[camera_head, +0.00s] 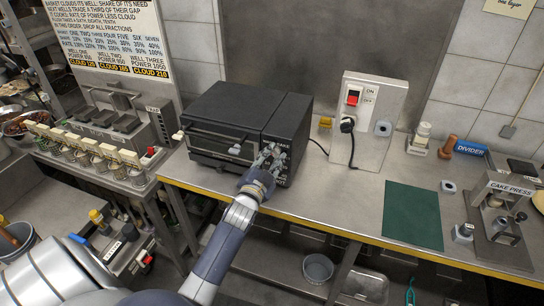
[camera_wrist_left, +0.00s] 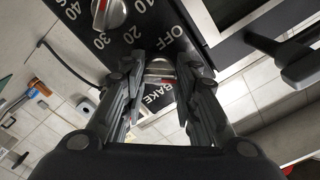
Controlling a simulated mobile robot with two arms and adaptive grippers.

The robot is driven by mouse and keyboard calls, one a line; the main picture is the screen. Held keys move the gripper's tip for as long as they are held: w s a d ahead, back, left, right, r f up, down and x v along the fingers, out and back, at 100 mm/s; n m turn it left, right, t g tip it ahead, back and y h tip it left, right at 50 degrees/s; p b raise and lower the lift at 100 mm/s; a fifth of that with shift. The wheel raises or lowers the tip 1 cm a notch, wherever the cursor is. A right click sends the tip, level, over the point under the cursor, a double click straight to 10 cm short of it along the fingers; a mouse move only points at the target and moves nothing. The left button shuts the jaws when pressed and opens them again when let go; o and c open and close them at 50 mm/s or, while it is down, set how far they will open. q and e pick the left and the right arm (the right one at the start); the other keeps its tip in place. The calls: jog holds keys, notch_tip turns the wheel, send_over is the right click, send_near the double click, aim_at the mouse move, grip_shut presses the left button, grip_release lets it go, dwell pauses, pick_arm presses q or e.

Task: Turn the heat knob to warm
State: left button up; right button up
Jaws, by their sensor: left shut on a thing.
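A black toaster oven (camera_head: 235,105) stands on the steel counter, its control panel on the right of its front. My left gripper (camera_head: 268,160) is at that panel and covers most of it. In the left wrist view my left gripper (camera_wrist_left: 158,78) is shut on a silver knob (camera_wrist_left: 160,68) with a red mark, partly hidden between the fingers. A BAKE label (camera_wrist_left: 159,98) shows beside this knob. Another silver knob (camera_wrist_left: 108,14) sits near the numbers 10 to 40 and OFF. I see no readable warm label. My right gripper is not in view.
A switch box (camera_head: 368,120) with a red switch and black plug stands right of the oven. A green mat (camera_head: 412,215) and a cake press (camera_head: 498,205) are farther right.

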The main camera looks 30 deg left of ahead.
pick_arm(q)
jog(key=shift+m, duration=0.7)
jog(key=o, duration=1.1)
jog(key=shift+c, duration=0.2)
jog(key=v, duration=1.2)
